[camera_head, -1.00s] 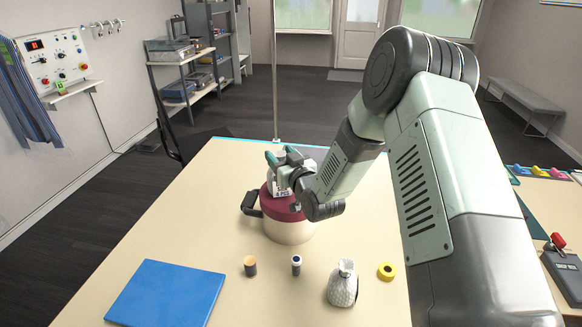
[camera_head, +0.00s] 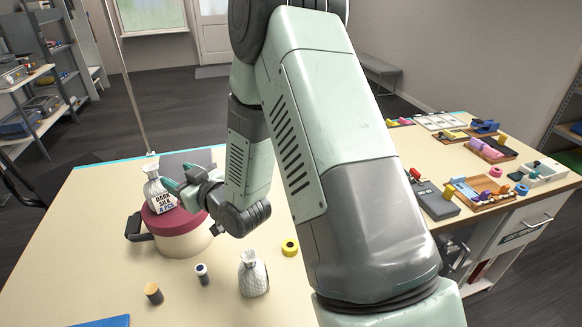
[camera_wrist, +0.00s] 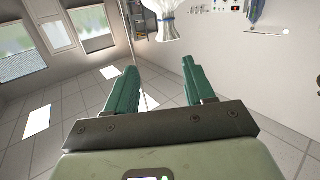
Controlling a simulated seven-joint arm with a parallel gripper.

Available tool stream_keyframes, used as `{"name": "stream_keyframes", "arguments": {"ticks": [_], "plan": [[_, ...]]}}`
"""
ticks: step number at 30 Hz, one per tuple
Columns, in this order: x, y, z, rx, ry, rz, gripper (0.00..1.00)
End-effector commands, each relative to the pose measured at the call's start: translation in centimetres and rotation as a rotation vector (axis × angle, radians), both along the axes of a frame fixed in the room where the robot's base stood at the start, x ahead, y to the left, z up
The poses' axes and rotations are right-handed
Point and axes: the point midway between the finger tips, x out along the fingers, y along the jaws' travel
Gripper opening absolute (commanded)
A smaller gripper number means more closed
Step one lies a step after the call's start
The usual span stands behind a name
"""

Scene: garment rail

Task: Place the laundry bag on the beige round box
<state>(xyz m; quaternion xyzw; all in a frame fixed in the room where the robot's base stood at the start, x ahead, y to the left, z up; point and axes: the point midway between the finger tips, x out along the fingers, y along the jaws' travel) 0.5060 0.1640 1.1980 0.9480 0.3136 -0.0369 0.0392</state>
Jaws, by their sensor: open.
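The laundry bag (camera_head: 156,193) is white with a gathered top and a printed label that reads dark silk. It stands upright on the maroon lid of the beige round box (camera_head: 182,243), towards the left side of the lid. My gripper (camera_head: 173,178) is just right of the bag in the head view, above the lid. In the wrist view my gripper (camera_wrist: 160,85) has its two green fingers apart with nothing between them. There the bag (camera_wrist: 165,20) shows beyond the fingertips, partly cut off by the top edge.
A blue mat (camera_head: 105,322) lies at the lower left. Trays of small items fill the right table.

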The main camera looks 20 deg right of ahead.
Motion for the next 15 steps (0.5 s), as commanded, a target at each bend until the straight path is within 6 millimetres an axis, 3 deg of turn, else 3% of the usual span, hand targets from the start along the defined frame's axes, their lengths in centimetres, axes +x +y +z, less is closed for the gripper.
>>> {"name": "stream_keyframes", "arguments": {"ticks": [4, 8, 11, 15], "plan": [[0.7, -2.8, 4.6, -0.173, 0.077, -0.072, 0.54], [-0.5, -6.6, 8.5, -0.301, 0.191, -0.178, 0.54], [-2.7, -9.7, 11.5, -0.367, 0.289, -0.271, 0.54], [-7.7, -13.8, 15.2, -0.407, 0.440, -0.400, 0.54]]}}
